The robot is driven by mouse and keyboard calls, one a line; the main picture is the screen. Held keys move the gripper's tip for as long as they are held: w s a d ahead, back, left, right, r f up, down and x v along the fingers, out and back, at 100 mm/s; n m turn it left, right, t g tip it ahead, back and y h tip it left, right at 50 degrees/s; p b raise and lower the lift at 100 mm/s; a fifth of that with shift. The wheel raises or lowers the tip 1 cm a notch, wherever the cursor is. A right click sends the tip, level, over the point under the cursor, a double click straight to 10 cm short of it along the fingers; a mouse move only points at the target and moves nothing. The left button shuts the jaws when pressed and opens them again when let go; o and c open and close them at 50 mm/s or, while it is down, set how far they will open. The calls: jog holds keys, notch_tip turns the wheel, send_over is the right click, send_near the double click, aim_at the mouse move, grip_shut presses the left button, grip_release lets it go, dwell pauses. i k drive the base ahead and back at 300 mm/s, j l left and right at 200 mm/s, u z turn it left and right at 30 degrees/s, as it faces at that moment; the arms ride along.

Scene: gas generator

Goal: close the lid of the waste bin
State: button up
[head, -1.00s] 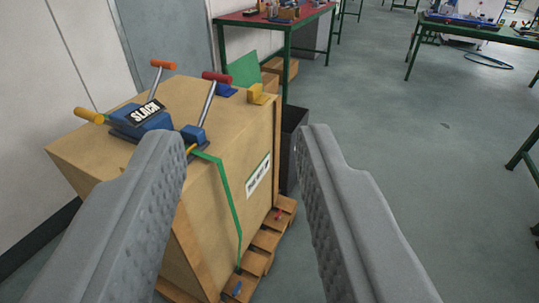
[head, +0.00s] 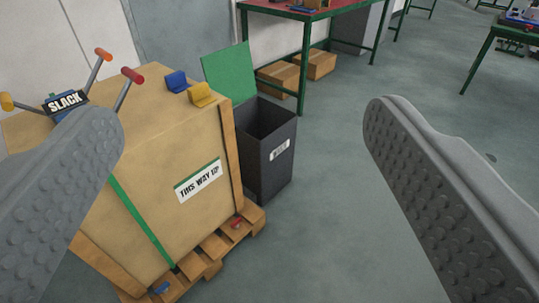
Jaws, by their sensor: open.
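The waste bin (head: 270,160) is a dark grey, square-sided container with a white label on its front. It stands upright on the floor just right of a large crate, and its top is open. Its green lid (head: 229,74) is raised, standing up along the bin's back left edge. My gripper (head: 243,125) is wide open and empty, one finger at each side of the picture. The bin shows between the fingers, farther off, and neither finger touches it. The crate hides part of the bin's left side.
The wooden crate (head: 170,150) on a pallet (head: 205,258) stands at left, with a SLACK-tagged strap tensioner (head: 72,98) and yellow and blue blocks on top. A green-framed bench (head: 300,12) stands behind the bin, with cardboard boxes (head: 278,87) beneath. The floor right of the bin is clear.

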aim_at(228, 72)
jog(key=i+l, duration=0.2)
jog(key=i, duration=0.35)
jog(key=i+l, duration=0.2)
jog(key=i, duration=0.4)
jog(key=i+l+z, duration=0.1)
jog(key=i, duration=0.45)
jog(key=i+l, duration=0.25)
jog(key=i, duration=0.3)
